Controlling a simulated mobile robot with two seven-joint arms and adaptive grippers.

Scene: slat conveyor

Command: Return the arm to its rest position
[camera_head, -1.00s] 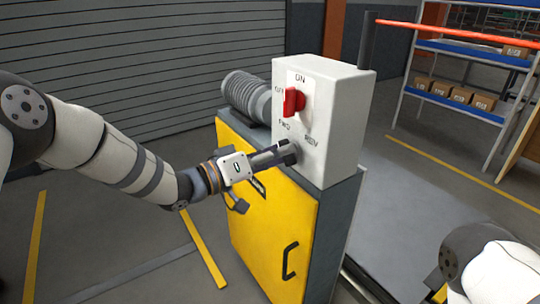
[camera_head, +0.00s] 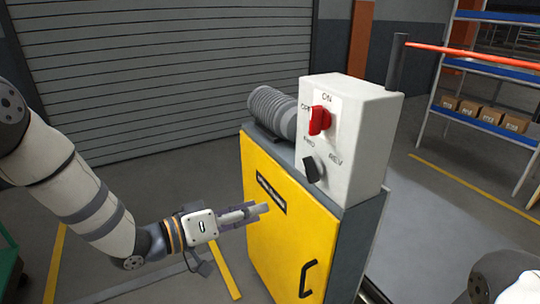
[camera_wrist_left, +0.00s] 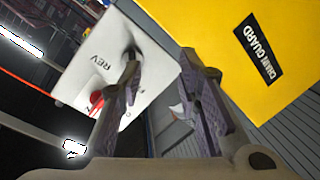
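My left gripper (camera_head: 260,209) is in front of the yellow cabinet door (camera_head: 285,235), left of and below the white control box (camera_head: 362,140). Its two fingers stand apart with nothing between them in the left wrist view (camera_wrist_left: 160,68). It touches neither knob. The red knob (camera_head: 319,120) sits below the ON and OFF labels. The black knob (camera_head: 312,168) sits below it, with its upper end toward the FWD label. In the wrist view a finger partly covers the black knob. My right gripper is out of view; only part of that arm shows at lower right.
A ribbed grey motor (camera_head: 272,110) sits behind the box. The cabinet has a black handle (camera_head: 307,278). A shelf with several cartons (camera_head: 490,115) stands at the back right. A grey roller shutter (camera_head: 170,70) fills the back left. Floor left of the cabinet looks open.

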